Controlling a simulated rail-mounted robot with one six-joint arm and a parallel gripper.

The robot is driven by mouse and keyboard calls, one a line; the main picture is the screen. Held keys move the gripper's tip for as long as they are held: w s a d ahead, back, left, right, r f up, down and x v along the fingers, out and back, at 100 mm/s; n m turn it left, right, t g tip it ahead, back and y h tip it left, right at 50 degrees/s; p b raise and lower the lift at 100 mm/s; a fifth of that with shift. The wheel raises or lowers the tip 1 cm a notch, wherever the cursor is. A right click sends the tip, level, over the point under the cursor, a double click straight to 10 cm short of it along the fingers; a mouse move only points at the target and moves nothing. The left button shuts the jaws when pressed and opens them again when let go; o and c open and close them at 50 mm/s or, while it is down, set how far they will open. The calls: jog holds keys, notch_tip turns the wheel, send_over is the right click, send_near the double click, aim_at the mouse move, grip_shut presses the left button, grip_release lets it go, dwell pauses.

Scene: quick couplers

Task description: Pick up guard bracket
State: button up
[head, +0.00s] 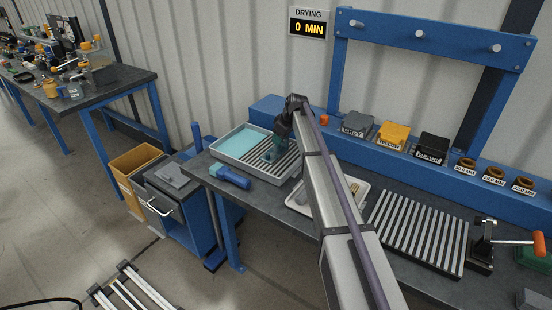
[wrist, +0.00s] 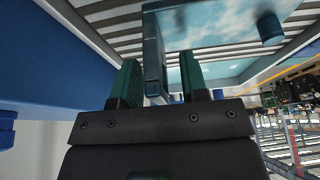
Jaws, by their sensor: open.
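My gripper (head: 283,135) is over the grey tray (head: 219,157) at the back of the bench. In the wrist view its two green fingers (wrist: 160,80) are open and apart. A blue-grey angled piece, which looks like the guard bracket (wrist: 154,50), stands between the fingers, closer to the left one. I cannot tell whether either finger touches it. In the head view a small teal part of what seems to be the bracket (head: 269,155) shows on the tray's slatted side, below the gripper. My arm and gripper hide some of that side.
A blue tool (head: 231,177) lies before the tray. A white tray (head: 298,204) is partly behind my arm. A slatted rack (head: 415,230) and an orange-handled device (head: 490,240) stand to the right. Grey, yellow and black blocks (head: 394,135) line the blue back ledge. A sign reads "DRYING 0 MIN" (head: 308,27).

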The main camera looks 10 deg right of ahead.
jog(key=shift+s+r, duration=0.1)
jog(key=shift+r, duration=0.05)
grip_shut()
dwell(0.5)
